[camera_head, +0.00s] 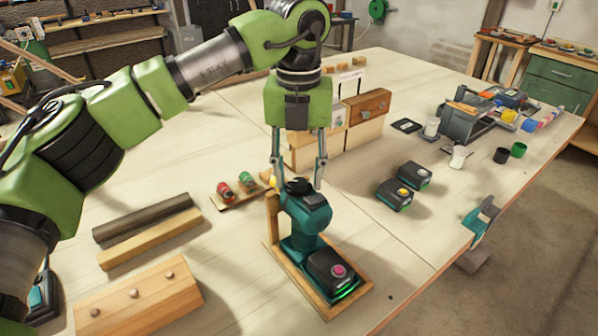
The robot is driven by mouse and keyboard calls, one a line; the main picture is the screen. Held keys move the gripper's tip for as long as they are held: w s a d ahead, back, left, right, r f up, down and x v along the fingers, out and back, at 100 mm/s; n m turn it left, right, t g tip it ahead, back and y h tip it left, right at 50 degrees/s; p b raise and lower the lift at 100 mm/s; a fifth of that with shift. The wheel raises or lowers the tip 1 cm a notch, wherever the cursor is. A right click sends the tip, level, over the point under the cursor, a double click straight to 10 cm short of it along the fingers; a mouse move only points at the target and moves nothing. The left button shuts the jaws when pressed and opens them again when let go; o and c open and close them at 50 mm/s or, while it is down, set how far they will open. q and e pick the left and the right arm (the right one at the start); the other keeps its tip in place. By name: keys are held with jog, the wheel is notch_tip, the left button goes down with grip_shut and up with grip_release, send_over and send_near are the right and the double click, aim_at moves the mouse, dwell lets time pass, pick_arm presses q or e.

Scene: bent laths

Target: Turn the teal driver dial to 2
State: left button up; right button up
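The teal driver (308,212) stands upright in a wooden cradle (357,289) near the middle of the table. Its black dial (298,187) is on top of the head; any number or mark on it is too small to read. A black battery with a pink spot and a green glowing edge forms its foot. My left gripper (297,184) points straight down over the driver's head. Its two fingers are apart, one on each side of the dial, and look open with a gap to it. My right gripper is out of view.
Wooden blocks and a drawer box (367,106) stand close behind my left gripper. A small rack with red and green pieces (226,191) lies left of the driver. Two batteries (395,194) lie to the right. Wooden bars (150,246) lie at left.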

aim_at(299, 182)
pick_arm(q)
notch_tip(299, 182, up, 12)
dwell(0.6)
